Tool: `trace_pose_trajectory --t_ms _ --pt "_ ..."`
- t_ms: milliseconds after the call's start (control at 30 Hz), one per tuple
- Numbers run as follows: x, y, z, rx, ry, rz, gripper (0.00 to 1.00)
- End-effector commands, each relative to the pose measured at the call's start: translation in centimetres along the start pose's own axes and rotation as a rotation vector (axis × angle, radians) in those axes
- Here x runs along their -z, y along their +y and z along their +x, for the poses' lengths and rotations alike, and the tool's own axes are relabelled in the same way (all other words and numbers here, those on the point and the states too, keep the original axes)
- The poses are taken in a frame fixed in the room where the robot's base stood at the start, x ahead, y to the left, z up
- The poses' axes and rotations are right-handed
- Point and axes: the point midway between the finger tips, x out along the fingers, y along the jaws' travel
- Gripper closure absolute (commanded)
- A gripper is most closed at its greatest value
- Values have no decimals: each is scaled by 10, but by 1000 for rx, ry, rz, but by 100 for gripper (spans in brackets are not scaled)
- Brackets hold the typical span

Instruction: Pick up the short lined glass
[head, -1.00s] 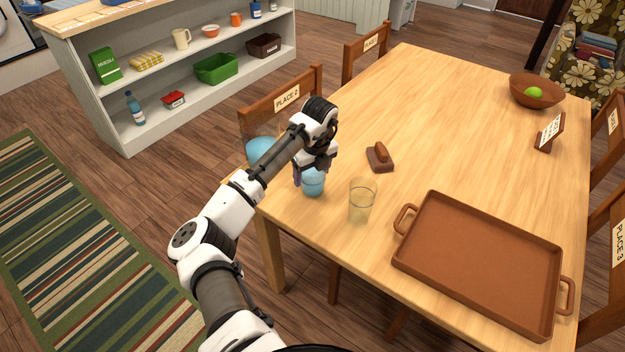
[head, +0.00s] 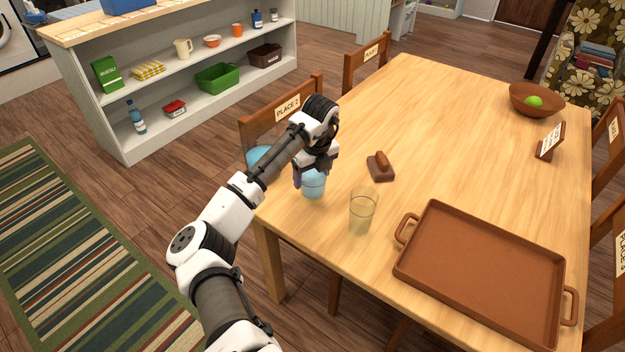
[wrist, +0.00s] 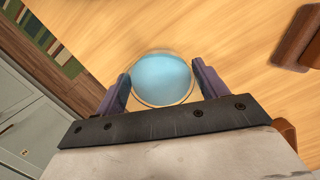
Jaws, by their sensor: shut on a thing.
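A short blue-tinted glass (head: 314,188) is between the fingers of my gripper (head: 315,177), near the table's left corner. My gripper is shut on it from above. In the wrist view, the fingers of my gripper (wrist: 160,85) press on both sides of the round blue glass (wrist: 162,78). The glass looks upright. I cannot tell whether its base touches the table, and no lines on it can be made out clearly. A taller clear glass (head: 363,211) with a thin line around it stands to the right, apart from my gripper.
A brown tray (head: 480,262) with handles lies at the right front of the wooden table (head: 440,120). A brown block with a handle (head: 380,168) is behind the tall glass. Another blue object (head: 259,154) is partly hidden behind my arm. The table's far middle is clear.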

Motion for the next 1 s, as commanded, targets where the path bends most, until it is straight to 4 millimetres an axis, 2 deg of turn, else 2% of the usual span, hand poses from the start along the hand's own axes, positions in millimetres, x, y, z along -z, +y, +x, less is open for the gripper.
trace_pose_trajectory --t_ms 1000 --pt "-20 0 -130 0 -4 0 64"
